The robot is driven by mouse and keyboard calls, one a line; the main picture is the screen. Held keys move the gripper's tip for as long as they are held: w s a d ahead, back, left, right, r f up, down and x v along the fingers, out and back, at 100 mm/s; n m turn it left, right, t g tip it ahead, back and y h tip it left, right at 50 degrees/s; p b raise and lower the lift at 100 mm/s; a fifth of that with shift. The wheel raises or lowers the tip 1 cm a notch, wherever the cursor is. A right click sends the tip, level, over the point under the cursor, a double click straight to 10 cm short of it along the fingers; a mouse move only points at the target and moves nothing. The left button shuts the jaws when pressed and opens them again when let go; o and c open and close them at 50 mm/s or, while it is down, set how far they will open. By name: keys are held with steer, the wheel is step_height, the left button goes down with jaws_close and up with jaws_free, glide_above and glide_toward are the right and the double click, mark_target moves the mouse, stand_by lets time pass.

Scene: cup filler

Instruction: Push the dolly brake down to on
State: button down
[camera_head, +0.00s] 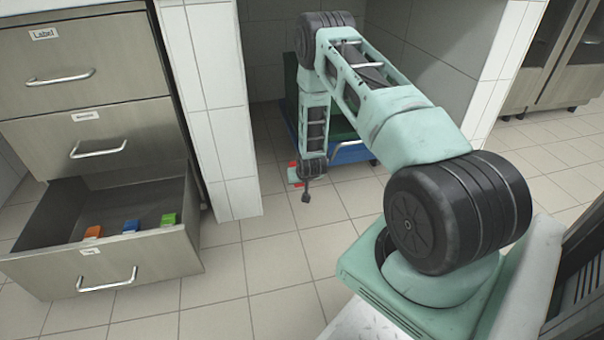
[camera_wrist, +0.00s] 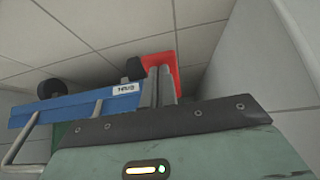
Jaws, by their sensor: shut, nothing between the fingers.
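The dolly (camera_head: 350,152) is a low blue platform in the tiled alcove. In the wrist view the blue dolly (camera_wrist: 62,108) appears inverted, with its dark wheels above the frame and the floor at the top. The brake is a red pedal (camera_wrist: 162,58) at the dolly's end, beside a dark wheel. Red bits beside my wrist in the head view (camera_head: 293,164) are mostly hidden by it. My gripper (camera_wrist: 158,72) is shut and empty, its fingers overlapping the red pedal. Contact cannot be told. My gripper (camera_head: 306,196) points down in front of the dolly.
A green crate (camera_head: 291,88) stands on the dolly, mostly behind my arm. Tiled walls (camera_head: 208,110) flank the alcove. On the left, an open drawer (camera_head: 110,265) with orange, blue and green items juts out. The tiled floor (camera_head: 270,265) in front is clear.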

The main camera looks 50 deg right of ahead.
steer(key=shift+f, duration=0.6)
steer(key=shift+s+f, duration=0.1)
steer(key=shift+f, duration=0.1)
